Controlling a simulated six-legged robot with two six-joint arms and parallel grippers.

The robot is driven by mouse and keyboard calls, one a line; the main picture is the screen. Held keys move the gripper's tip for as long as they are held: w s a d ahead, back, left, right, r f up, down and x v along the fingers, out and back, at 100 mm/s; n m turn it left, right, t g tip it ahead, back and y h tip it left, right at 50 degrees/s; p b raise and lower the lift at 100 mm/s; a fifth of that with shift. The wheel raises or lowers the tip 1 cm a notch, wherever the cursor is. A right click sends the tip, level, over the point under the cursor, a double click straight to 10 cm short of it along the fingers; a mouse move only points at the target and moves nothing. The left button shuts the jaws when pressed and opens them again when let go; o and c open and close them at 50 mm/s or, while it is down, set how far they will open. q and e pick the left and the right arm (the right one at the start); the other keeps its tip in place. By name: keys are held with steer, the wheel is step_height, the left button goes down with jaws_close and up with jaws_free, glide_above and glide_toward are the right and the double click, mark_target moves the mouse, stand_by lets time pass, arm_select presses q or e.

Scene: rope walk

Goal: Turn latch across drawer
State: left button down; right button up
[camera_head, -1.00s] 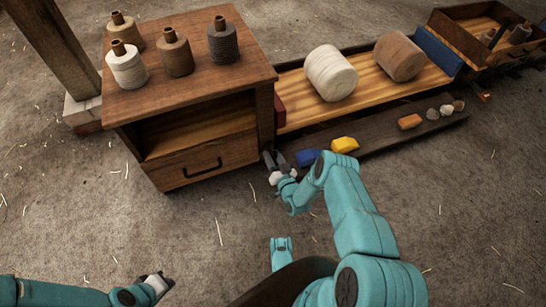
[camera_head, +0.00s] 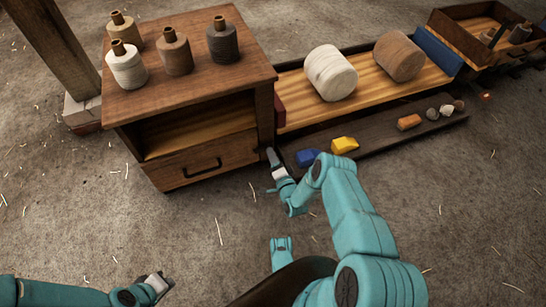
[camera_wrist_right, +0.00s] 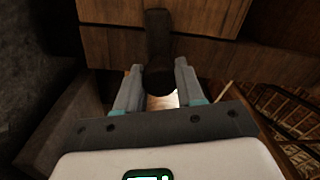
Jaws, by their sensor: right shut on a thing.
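The wooden cabinet's drawer (camera_head: 215,157) is closed, with a dark handle (camera_head: 203,169) on its front. My right gripper (camera_head: 271,156) is at the cabinet's front right corner, beside the drawer. In the right wrist view, a dark, rounded bar, the latch (camera_wrist_right: 158,45), lies over the wood. Its near end is between the fingers of my right gripper (camera_wrist_right: 160,84), which is shut on it. In the head view the latch is hidden or too small to make out. My left gripper (camera_head: 163,284) is low at the left, away from the cabinet; its jaw opening is unclear.
Several thread spools (camera_head: 174,52) stand on the cabinet top (camera_head: 190,85). A long tray (camera_head: 375,85) with two large rolls runs right from the cabinet. A dark lower board (camera_head: 380,138) holds blue, yellow and orange blocks close to my right arm.

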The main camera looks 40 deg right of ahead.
steer(key=shift+a+f+m, duration=0.1)
steer(key=shift+m, duration=0.8)
steer(key=o, duration=1)
steer(key=shift+o, duration=0.2)
steer(key=shift+s, duration=0.1)
